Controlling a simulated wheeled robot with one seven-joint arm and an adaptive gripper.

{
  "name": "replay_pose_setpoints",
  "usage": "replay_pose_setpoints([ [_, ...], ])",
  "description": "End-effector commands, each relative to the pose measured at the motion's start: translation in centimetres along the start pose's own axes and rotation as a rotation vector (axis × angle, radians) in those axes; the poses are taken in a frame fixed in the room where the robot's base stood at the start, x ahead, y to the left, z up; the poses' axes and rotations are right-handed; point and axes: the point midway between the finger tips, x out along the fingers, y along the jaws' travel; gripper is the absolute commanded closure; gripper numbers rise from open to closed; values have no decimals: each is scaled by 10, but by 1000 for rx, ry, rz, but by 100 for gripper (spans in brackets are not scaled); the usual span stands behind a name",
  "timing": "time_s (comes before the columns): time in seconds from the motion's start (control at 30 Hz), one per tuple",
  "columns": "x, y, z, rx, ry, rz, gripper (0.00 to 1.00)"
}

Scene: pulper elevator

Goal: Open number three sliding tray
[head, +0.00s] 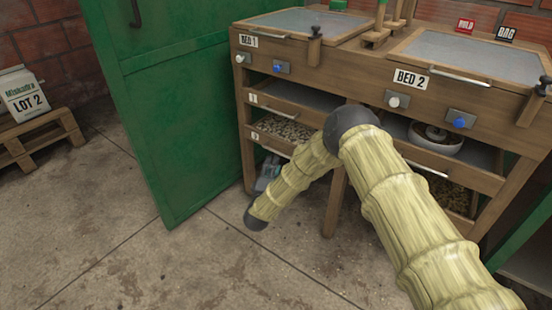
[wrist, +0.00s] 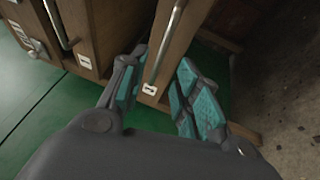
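In the head view the lower tray (head: 283,128) under Bed 1 holds pale beans and appears closed. A small number plate sits at its left; its digit is hard to read, perhaps a 3. Its bar handle (head: 276,152) runs along its front. In the wrist view this handle (wrist: 168,42) and the plate (wrist: 150,89) lie between the teal-padded fingers of my gripper (wrist: 162,65). The fingers are open, one on each side of the handle, with no clear contact. In the head view my gripper (head: 267,174) is partly hidden behind my arm, just in front of the tray.
Another numbered tray (head: 290,110) is above, its handle (wrist: 60,24) left in the wrist view. A green door (head: 170,110) stands left of the wooden cabinet (head: 330,58). A white bowl (head: 436,138) is on the right.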

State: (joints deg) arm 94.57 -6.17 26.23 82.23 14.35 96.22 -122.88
Motion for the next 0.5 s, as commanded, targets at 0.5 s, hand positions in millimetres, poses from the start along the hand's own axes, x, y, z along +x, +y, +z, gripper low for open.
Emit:
replay_pose_setpoints([
  [0.5,60,-1,0,1,1,-1,68],
])
